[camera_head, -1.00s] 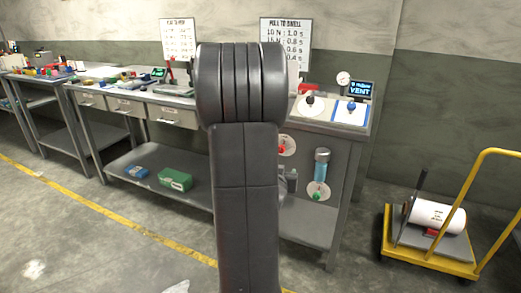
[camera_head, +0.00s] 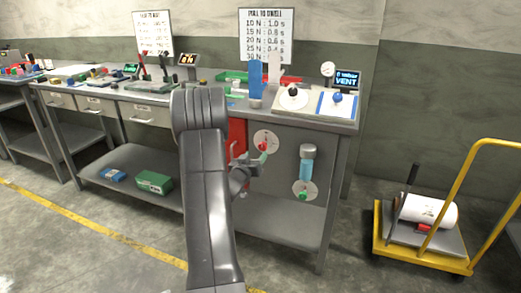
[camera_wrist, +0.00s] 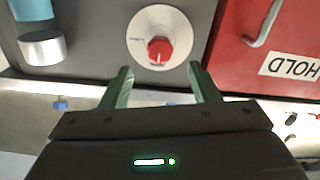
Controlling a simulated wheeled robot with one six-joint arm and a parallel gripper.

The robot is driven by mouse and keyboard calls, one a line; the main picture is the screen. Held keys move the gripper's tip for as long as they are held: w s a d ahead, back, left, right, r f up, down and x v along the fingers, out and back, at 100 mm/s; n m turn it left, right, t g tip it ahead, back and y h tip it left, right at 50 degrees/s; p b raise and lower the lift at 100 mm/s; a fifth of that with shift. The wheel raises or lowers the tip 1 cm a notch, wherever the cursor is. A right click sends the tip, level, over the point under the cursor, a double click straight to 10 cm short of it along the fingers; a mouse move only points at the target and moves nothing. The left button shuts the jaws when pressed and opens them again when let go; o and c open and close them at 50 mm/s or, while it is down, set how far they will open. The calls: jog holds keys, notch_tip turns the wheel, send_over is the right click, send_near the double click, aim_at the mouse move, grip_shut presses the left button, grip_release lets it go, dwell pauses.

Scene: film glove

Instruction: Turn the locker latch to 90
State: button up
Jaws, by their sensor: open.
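A red knob sits on a round white dial (camera_head: 266,137) on the bench's grey front panel; I take this knob as the latch. In the wrist view the red knob (camera_wrist: 160,49) is near the middle of the white dial (camera_wrist: 173,20). My gripper (camera_wrist: 160,70) is open and empty, with its two green fingertips to either side of and just below the dial. In the head view my gripper (camera_head: 252,172) is just below the dial. I see no contact with the knob. The red locker door (camera_wrist: 266,45) has a grey handle and a "HOLD" label.
The bench top (camera_head: 330,122) above carries several fixtures. A yellow cart (camera_head: 425,255) stands at the right. The floor in front is open.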

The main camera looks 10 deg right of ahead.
aim_at(262, 147)
jog(key=x, duration=0.7)
jog(key=c, duration=1)
jog(key=shift+o, duration=0.2)
